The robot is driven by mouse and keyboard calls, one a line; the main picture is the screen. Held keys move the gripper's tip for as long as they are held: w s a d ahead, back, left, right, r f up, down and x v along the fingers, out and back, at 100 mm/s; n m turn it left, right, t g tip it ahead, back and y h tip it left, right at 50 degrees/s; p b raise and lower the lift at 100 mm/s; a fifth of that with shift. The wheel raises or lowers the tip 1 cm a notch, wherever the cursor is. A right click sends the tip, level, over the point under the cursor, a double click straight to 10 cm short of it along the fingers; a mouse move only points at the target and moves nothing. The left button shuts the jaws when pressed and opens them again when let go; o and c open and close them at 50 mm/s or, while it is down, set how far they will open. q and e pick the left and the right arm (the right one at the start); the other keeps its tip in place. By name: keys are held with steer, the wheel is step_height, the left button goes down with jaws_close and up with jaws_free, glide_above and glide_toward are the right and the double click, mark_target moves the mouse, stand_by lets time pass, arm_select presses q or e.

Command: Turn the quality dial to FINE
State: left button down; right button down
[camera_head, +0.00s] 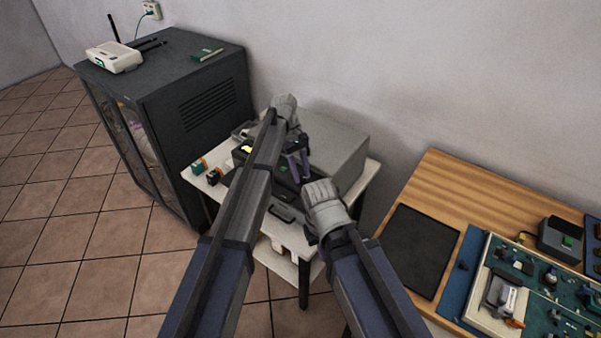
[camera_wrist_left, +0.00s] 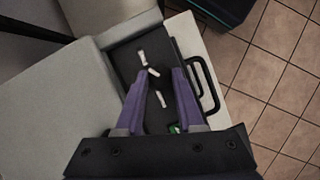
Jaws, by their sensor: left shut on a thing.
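The grey machine (camera_head: 340,142) stands on a small white table, with a dark control panel (camera_wrist_left: 128,52) along its front. In the left wrist view, several small white marks lie on this panel, too small to read. My left gripper (camera_head: 299,168) points down at the panel. Its purple fingers (camera_wrist_left: 156,76) stand a little apart, one on each side of a short slanted white mark, and are shut on what appears to be the dark dial there. The dial's outline blends into the dark panel. My right arm reaches to the table's front; its fingers do not show.
A dark cabinet (camera_head: 165,95) with a white router (camera_head: 114,57) stands left of the white table (camera_head: 362,182). Small coloured items (camera_head: 199,167) lie on the table's left end. Dark loop handles (camera_wrist_left: 208,88) run beside the panel. A wooden bench (camera_head: 480,185) with electronics is at right.

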arm_select(q)
steer(key=shift+w+m, duration=0.1)
steer(key=shift+m, duration=0.5)
steer(key=shift+y, duration=0.3)
steer(key=c, duration=0.5)
jaws_free()
steer(key=shift+r, duration=0.15)
steer(key=p+v, duration=0.7)
steer(key=shift+w+r, duration=0.15)
steer(key=shift+r, duration=0.05)
